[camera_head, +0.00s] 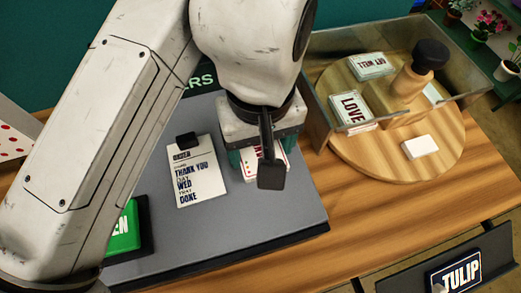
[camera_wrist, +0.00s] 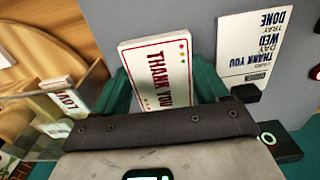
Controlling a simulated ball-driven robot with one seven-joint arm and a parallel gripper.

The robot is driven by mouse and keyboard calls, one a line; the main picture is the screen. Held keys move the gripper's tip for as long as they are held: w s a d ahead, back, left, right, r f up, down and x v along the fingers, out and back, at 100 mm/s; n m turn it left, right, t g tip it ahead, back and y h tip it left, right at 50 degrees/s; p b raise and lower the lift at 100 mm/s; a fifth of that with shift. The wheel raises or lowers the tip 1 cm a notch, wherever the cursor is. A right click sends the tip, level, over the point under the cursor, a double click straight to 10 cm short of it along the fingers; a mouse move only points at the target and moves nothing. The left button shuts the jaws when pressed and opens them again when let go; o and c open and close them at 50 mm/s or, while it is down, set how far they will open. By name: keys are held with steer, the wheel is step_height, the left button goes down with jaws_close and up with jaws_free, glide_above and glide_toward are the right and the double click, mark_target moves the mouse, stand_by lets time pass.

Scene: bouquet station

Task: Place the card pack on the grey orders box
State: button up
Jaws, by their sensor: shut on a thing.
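The card pack (camera_wrist: 158,75) is white with a red border and reads THANK YOU. My gripper (camera_wrist: 162,84) is shut on it, with a green finger on each side. In the head view, my gripper (camera_head: 264,160) hangs over the right part of the grey orders box (camera_head: 285,215), and the card pack (camera_head: 276,164) shows partly below it. The wrist and a dark part hide much of the pack there. I cannot tell whether the pack touches the box top.
An order slip (camera_head: 197,172) under a black clip lies on the box, left of my gripper. Right stands a round wooden turntable (camera_head: 385,165) with card packs (camera_head: 351,109), a knobbed post (camera_head: 415,70) and a clear screen (camera_head: 317,105).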

mark_target(261, 152)
steer(key=shift+f, duration=0.6)
steer(key=shift+r, duration=0.1)
steer(key=o, duration=1.1)
step_height(261, 152, up, 12)
steer(key=p, duration=1)
steer(key=shift+p, duration=0.4)
